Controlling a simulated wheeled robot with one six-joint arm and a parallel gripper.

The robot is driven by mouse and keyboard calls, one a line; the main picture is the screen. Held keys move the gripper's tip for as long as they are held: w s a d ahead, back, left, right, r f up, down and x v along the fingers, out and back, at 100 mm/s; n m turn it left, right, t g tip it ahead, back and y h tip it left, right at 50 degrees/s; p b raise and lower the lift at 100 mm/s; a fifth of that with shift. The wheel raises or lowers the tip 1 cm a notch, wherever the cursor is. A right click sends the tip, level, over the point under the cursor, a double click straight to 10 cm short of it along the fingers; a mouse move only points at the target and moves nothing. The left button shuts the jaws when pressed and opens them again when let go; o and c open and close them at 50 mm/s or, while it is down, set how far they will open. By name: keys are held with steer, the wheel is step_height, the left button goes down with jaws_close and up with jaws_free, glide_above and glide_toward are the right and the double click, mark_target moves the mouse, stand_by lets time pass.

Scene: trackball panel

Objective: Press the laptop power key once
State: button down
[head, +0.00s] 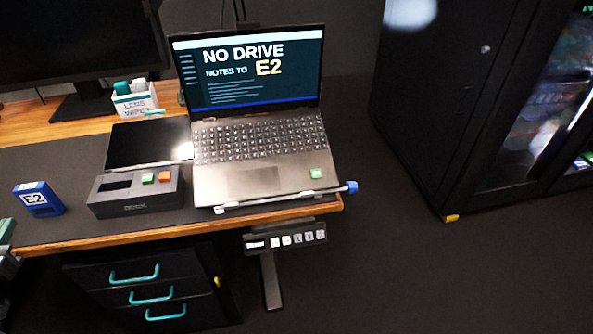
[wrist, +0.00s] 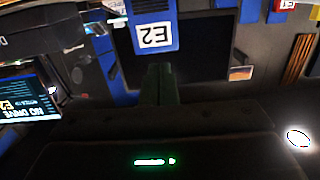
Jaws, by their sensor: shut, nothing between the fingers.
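The laptop (head: 250,175) stands open on the desk in the head view, its lit screen (head: 249,75) reading "NO DRIVE NOTES TO E2". Its keyboard (head: 260,141) is in plain sight, but the power key is too small to tell from the other keys. My gripper (wrist: 160,70) is a dark shape in the middle of the wrist view, shut and empty, apart from the laptop.
A black box with green and orange buttons (head: 137,193) sits left of the laptop, near a blue E2 box (head: 38,199). A white-blue rod (head: 285,200) lies along the laptop's front edge. A dark cabinet (head: 440,100) stands right. Open floor (head: 400,270) lies between.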

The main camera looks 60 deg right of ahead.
steer(key=w+a+f+m+g+y+p, duration=0.3)
steer(key=w+a+f+m+y+p, duration=0.2)
steer(key=a+m+y+p, duration=0.65)
steer(key=s+a+r+m+g+y+p, duration=0.2)
steer(key=s+a+r+g+y+p, duration=0.1)
steer(key=r+y, duration=0.3)
steer(key=s+a+r+m+g+y+p, duration=0.2)
steer(key=s+a+r+y+p, duration=0.2)
steer(key=r+y, duration=0.3)
steer(key=shift+a+r+g+y, duration=0.15)
steer(key=shift+a+g+y, duration=0.25)
steer(key=shift+y, duration=0.55)
steer(key=shift+s+d, duration=0.1)
